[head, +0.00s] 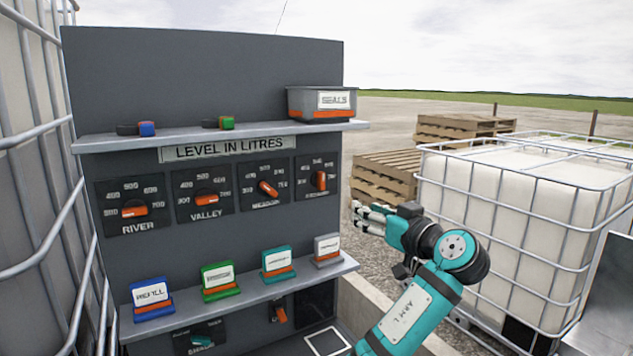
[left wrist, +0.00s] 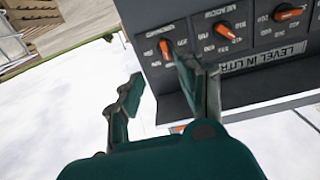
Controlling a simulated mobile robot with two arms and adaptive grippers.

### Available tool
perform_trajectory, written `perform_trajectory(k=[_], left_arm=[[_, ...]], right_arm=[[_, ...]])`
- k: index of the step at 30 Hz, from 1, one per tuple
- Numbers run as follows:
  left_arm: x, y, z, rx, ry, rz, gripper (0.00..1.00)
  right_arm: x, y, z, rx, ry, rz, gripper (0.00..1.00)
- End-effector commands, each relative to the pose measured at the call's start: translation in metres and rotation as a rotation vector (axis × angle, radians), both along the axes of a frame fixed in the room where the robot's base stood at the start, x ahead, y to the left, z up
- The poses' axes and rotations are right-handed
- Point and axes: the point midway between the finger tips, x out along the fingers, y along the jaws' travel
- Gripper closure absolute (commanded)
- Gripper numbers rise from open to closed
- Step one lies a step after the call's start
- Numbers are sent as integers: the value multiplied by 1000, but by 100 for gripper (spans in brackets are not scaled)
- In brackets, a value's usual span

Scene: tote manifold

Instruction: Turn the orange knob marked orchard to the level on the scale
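The panel under the LEVEL IN LITRES sign carries a row of orange knobs. The rightmost knob (head: 320,180) has a label too small to read; the others read river, valley and meadow, so it fits orchard. Its handle stands about upright, toward the top of its scale. In the left wrist view, where the panel is upside down, that knob (left wrist: 166,49) is the leftmost of those showing. My left gripper (head: 364,218) is to the right of and below it in the head view, apart from it. Its two fingers (left wrist: 158,80) are spread with nothing between them.
An upper shelf (head: 210,137) juts out above the dials and holds a grey bin (head: 320,103) at its right end. A lower shelf (head: 245,284) holds several coloured card stands. A caged white tank (head: 520,210) and wooden pallets (head: 388,174) stand to the right.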

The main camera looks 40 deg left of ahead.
Motion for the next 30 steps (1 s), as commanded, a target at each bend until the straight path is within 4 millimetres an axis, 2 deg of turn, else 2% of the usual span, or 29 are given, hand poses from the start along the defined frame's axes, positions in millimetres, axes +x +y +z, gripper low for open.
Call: perform_trajectory(k=[2,5,13,17,24,30], left_arm=[[0,3,12,11,-25,18,62],[2,12,16,14,-30,25,62],[15,63,18,14,-27,27,62],[23,90,18,14,-26,25,62],[37,137,17,13,-27,24,62],[45,161,15,12,-27,22,62]], right_arm=[[0,-3,1,-3,0,1,42],[0,-11,6,-14,1,3,42],[-2,-31,29,-38,4,-2,42],[-2,-28,41,-35,4,-2,42],[-2,-12,61,-15,4,-3,42],[-2,-9,70,-11,4,-1,42]])
